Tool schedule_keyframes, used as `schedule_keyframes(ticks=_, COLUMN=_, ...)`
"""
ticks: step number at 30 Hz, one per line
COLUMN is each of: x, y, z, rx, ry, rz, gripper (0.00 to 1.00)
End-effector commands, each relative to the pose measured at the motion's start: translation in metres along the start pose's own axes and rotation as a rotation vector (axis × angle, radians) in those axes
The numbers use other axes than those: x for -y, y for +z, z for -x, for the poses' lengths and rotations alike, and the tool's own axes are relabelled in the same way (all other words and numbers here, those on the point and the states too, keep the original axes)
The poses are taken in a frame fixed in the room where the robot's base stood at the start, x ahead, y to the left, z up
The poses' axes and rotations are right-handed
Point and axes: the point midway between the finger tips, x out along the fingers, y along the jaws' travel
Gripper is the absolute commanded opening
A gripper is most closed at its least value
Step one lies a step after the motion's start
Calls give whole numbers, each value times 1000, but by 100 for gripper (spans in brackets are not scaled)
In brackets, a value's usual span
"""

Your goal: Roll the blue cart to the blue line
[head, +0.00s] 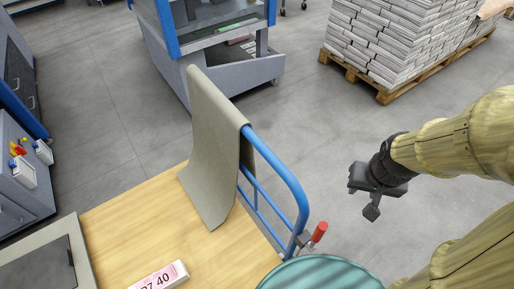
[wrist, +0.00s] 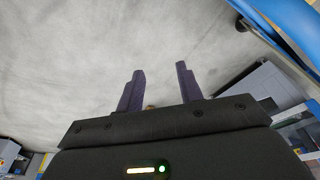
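The blue cart shows in the head view as a wooden deck (head: 130,225) with a blue tubular handle (head: 283,172) at its right end. A grey-beige cloth (head: 215,150) hangs over the handle, and a red-gripped lever (head: 318,232) sits at the handle's lower right. My gripper (head: 371,211) is to the right of the handle, apart from it. In the wrist view its two fingers (wrist: 160,88) are spread with nothing between them. A blue tube (wrist: 285,22) crosses the upper right corner there. I see no blue line on the floor.
A grey and blue machine (head: 215,50) stands behind the cart. A pallet (head: 385,92) of stacked newspapers (head: 395,40) is at the upper right. A grey cabinet (head: 22,180) is at the left. A green round object (head: 320,274) is at the bottom. Grey floor right of the cart is clear.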

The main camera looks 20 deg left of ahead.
Motion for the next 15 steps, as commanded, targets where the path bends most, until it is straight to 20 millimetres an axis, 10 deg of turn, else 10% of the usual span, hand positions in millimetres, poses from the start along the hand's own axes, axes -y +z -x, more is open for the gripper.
schedule_keyframes(ticks=15, x=9, y=-15, z=-4, rx=161, ry=-54, rz=46, gripper=47)
